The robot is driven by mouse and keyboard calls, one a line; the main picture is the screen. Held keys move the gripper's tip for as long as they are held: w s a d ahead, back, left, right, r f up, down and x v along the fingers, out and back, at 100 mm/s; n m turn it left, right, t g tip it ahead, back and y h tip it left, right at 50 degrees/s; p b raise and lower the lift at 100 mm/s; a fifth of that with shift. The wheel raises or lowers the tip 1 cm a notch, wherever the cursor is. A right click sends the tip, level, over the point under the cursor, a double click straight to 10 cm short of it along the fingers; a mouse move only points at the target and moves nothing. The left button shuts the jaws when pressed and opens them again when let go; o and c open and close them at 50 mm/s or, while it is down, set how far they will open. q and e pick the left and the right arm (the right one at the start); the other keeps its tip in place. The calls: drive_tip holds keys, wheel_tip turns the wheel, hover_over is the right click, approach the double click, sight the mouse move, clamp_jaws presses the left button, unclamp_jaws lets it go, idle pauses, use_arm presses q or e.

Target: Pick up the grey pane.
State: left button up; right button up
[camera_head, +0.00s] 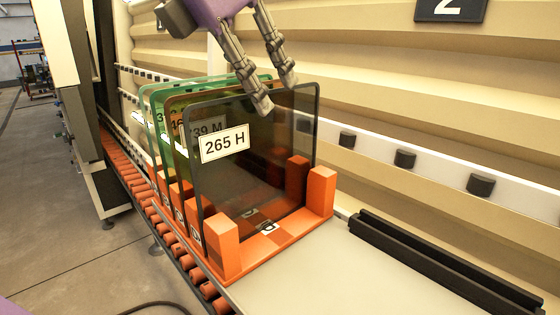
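The grey pane (245,182) is a dark, see-through sheet with rounded corners and a white label reading "265 H". It stands upright, frontmost in an orange rack (290,232). My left gripper (276,95) comes down from the top of the picture, with its two fingers spread at the pane's top edge. The nearer fingertip overlaps the upper part of the pane in the picture; the other ends near the top edge. I cannot tell whether either touches the pane.
Several other panes stand close behind, including a brown-edged one labelled "239 M" (207,129) and green ones (150,122). A roller conveyor (137,185) runs along the left. A ribbed beige wall (420,85) rises behind. A black rail (440,262) lies at the right.

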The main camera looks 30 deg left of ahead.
use_arm(q)
drive_tip(key=shift+w+f, duration=0.2)
drive_tip(key=shift+f, duration=0.7)
hover_over(265, 167)
drive_tip(key=w, duration=0.3)
wheel_tip(265, 167, down, 5)
drive_tip(key=shift+s+d+r, duration=0.15)
drive_tip(key=shift+d+r, duration=0.05)
drive_tip(key=shift+d, duration=0.15)
drive_tip(key=shift+c, duration=0.4)
clamp_jaws()
drive_tip(key=shift+r, duration=0.1)
